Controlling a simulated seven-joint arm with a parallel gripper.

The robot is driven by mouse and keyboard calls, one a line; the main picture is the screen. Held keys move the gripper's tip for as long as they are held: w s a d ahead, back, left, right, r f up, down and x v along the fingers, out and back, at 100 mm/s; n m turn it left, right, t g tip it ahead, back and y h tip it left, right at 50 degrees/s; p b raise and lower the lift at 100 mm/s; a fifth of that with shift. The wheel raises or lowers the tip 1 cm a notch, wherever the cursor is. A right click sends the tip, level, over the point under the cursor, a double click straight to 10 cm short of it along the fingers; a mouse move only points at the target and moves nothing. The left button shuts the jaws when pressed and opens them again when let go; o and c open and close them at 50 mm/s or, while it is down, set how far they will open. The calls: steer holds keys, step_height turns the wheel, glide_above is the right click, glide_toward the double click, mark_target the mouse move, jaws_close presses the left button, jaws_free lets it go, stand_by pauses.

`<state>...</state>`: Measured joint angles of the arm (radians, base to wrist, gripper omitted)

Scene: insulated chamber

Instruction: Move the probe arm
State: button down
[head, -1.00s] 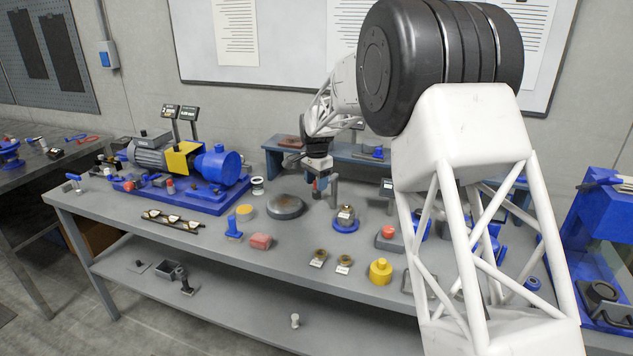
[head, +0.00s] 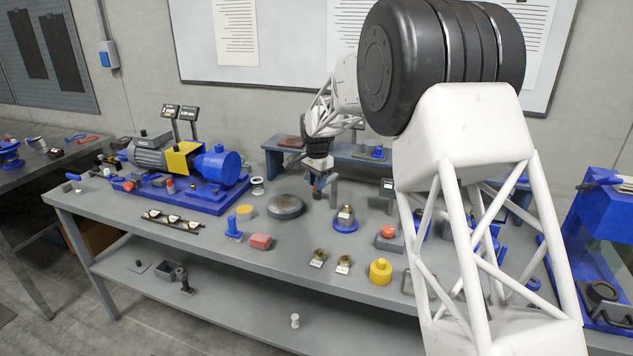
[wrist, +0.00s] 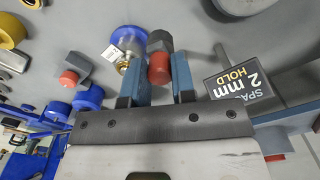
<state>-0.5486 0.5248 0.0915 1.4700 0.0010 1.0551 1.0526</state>
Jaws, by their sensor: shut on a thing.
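My gripper (wrist: 159,88) has two blue fingers, shut on a dark piece with a red end (wrist: 159,68), which looks like the grip of the probe arm. In the head view my gripper (head: 318,187) is low over the middle of the bench, beside an upright grey post (head: 333,192). The post also shows in the wrist view (wrist: 222,62), right of the fingers. The rest of the probe arm is hidden or too small to make out. A brass piece with a white tag on a blue round base (head: 345,225) stands just right of the gripper.
A dark round disc (head: 286,206) lies to the left. A red button on a grey box (head: 388,233) and a yellow knobbed weight (head: 380,271) stand to the right. A blue shelf (head: 277,153) is behind.

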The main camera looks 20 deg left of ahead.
steer(key=shift+w+d+n, duration=0.35)
steer(key=shift+d+n, duration=1.25)
steer(key=shift+n, duration=0.05)
steer(key=shift+w+d+n, duration=0.3)
steer(key=shift+d+n, duration=1.25)
steer(key=shift+n, duration=0.15)
steer(key=shift+w+d+n, duration=0.35)
steer(key=shift+d+n, duration=1.25)
steer(key=shift+n, duration=0.05)
steer(key=c, duration=0.9)
jaws_free()
steer(key=shift+c, duration=0.2)
steer(key=shift+r, duration=0.15)
step_height(320, 180, up, 8)
steer(key=shift+f, duration=0.2)
steer(key=shift+d, duration=0.1)
